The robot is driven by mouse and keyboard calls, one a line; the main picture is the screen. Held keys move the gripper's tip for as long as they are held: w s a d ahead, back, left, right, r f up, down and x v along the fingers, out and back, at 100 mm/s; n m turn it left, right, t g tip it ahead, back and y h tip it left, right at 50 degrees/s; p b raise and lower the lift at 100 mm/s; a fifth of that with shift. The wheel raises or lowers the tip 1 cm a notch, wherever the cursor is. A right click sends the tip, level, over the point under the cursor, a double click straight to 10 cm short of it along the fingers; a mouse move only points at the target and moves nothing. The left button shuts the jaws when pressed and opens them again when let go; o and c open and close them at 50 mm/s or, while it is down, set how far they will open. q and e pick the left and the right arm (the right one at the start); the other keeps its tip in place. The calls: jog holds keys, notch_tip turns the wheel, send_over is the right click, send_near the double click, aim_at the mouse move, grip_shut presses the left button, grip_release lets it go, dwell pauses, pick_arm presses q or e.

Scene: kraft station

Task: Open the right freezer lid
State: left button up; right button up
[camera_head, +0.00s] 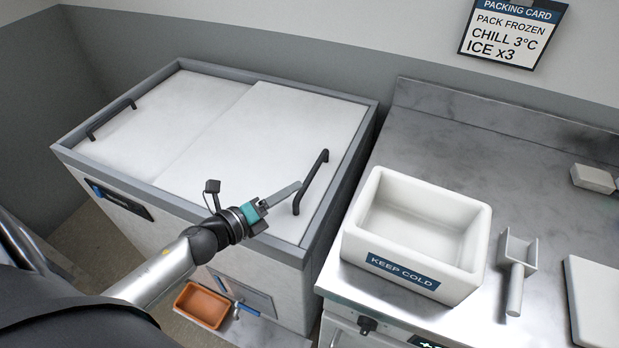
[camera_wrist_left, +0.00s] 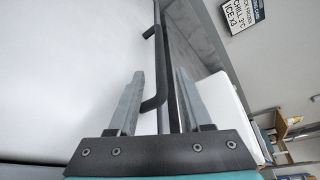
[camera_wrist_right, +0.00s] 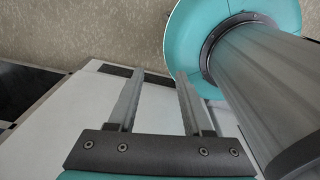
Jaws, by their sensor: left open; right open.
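The chest freezer (camera_head: 215,235) has a grey rim and two white lids. The right lid (camera_head: 270,130) lies flat and closed, with a dark bar handle (camera_head: 312,180) near its right edge. My left gripper (camera_head: 292,190) is at the near end of that handle. In the left wrist view, the left gripper (camera_wrist_left: 158,85) is open, with the handle (camera_wrist_left: 160,60) showing between its fingers, and the lid (camera_wrist_left: 70,80) lies to the left. Whether a finger touches the handle I cannot tell. My right gripper (camera_wrist_right: 155,85) is open and empty, seen only in its own wrist view.
The left lid (camera_head: 160,125) is closed, with its own handle (camera_head: 110,118). A white "KEEP COLD" box (camera_head: 365,225) stands on the steel counter (camera_head: 440,125) right of the freezer, with a scoop (camera_head: 516,270) beside it. An orange tray (camera_head: 203,305) sits low in front of the freezer.

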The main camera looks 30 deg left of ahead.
aim_at(309, 177)
pick_arm(q)
jog(key=shift+x, duration=3.9)
jog(key=shift+c, duration=0.2)
grip_shut()
